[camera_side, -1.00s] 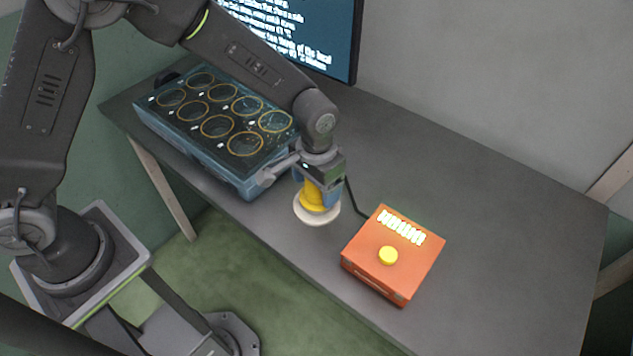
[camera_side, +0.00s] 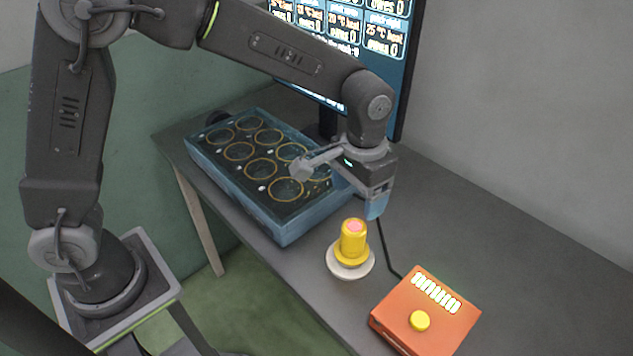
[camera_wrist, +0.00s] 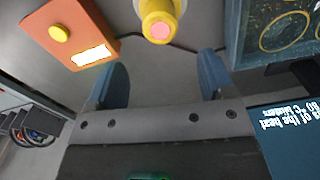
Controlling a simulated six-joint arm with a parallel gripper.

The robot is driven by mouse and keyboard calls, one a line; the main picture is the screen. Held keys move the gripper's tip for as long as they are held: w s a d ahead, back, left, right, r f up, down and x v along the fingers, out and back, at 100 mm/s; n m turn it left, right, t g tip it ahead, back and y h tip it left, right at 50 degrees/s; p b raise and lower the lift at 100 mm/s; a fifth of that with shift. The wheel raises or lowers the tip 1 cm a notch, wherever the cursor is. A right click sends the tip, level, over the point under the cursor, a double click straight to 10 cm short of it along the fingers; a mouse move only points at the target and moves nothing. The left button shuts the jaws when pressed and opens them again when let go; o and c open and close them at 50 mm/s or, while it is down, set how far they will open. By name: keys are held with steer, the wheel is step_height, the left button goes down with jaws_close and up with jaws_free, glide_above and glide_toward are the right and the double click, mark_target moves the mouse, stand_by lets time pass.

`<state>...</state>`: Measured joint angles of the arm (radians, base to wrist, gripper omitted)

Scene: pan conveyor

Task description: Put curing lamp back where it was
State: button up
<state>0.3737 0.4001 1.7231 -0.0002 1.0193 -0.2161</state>
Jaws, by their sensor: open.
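The curing lamp (camera_side: 352,243) is a yellow stepped body with a pink top. It stands upright on a round white base (camera_side: 350,264) on the grey table, between the blue tray unit and the orange box. My gripper (camera_side: 376,208) is open and empty, above and behind the lamp, apart from it. In the wrist view the lamp (camera_wrist: 160,22) shows at the top centre, beyond the two blue fingertips of my gripper (camera_wrist: 162,75), with nothing between them. The white base is only partly visible there.
A blue unit (camera_side: 284,226) with several ringed round wells stands left of the lamp. An orange box (camera_side: 396,307) with a yellow button and lit display sits at right, with a black cable behind. A monitor (camera_side: 402,100) stands at the back. The table's right side is clear.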

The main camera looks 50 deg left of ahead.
steer(key=shift+s+a+r, duration=0.1)
steer(key=shift+a+r, duration=0.1)
steer(key=shift+r, duration=0.1)
steer(key=s+a+r+t, duration=0.2)
steer(key=s+a+r, duration=0.4)
steer(key=a+r, duration=0.2)
steer(key=s+a+r+n+t, duration=0.1)
steer(key=s+a+t, duration=0.2)
steer(key=s+a, duration=0.4)
steer(key=s, duration=0.5)
steer(key=shift+s+a+r+n+t, duration=0.15)
steer(key=shift+s+r+n+t, duration=0.15)
steer(key=shift+r+n, duration=0.1)
